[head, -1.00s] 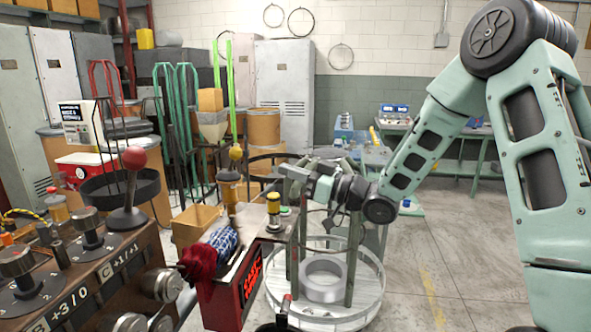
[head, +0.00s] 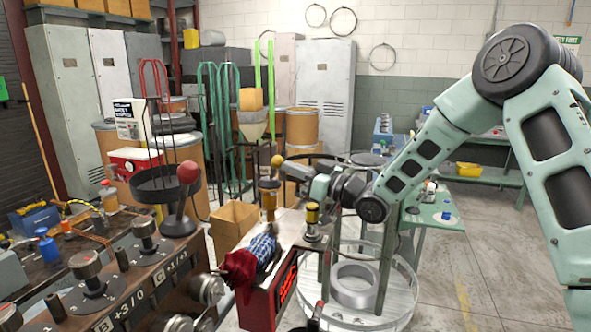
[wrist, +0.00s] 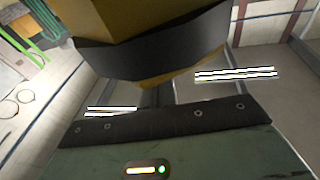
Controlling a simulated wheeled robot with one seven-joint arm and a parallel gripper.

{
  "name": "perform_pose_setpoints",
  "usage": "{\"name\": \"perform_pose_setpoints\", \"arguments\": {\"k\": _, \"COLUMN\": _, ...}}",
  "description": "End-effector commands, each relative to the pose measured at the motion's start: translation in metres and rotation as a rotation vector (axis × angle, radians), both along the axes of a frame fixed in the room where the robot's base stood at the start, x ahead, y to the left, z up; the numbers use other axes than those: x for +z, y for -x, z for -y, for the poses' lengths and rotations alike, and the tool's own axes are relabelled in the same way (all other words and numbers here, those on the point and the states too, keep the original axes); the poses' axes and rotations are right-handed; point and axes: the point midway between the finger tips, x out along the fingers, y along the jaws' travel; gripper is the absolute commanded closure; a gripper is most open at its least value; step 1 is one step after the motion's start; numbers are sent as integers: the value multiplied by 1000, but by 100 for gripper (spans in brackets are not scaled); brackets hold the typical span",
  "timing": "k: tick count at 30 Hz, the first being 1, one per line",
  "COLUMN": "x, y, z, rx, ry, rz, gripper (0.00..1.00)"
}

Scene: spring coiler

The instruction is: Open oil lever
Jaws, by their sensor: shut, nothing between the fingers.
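A small lever with a yellow ball knob (head: 277,160) stands above a brass-coloured oiler (head: 268,196) on the machine, left of my gripper in the head view. I take it for the oil lever. My gripper (head: 288,169) is shut and empty, its tip just right of the knob. Whether they touch cannot be told. A second oiler (head: 312,213), yellow with a dark cap, stands in front, below my wrist. In the wrist view a large yellow shape (wrist: 150,18) with a dark curved band fills the top, close to the camera. What it belongs to is unclear.
A red ball lever (head: 188,172) rises from the control console at left. A red cloth (head: 240,272) and a blue checked cloth (head: 262,250) lie on the machine. A clear round guard (head: 400,300) surrounds a metal ring below my arm.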

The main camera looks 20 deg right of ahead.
Motion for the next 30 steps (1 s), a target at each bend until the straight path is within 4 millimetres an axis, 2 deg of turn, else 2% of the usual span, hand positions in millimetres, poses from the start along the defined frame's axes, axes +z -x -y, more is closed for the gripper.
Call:
{"name": "perform_pose_setpoints", "arguments": {"k": 10, "x": 12, "y": -3, "z": -4, "rx": 0, "ry": 67, "rz": -44, "gripper": 100}}
{"name": "perform_pose_setpoints", "arguments": {"k": 21, "x": 34, "y": -14, "z": -21, "rx": 1, "ry": 303, "rz": -214, "gripper": 100}}
{"name": "perform_pose_setpoints", "arguments": {"k": 27, "x": 37, "y": -22, "z": -31, "rx": 1, "ry": 438, "rz": -314, "gripper": 100}}
{"name": "perform_pose_setpoints", "arguments": {"k": 30, "x": 35, "y": -25, "z": -35, "rx": 0, "ry": 444, "rz": -323, "gripper": 100}}
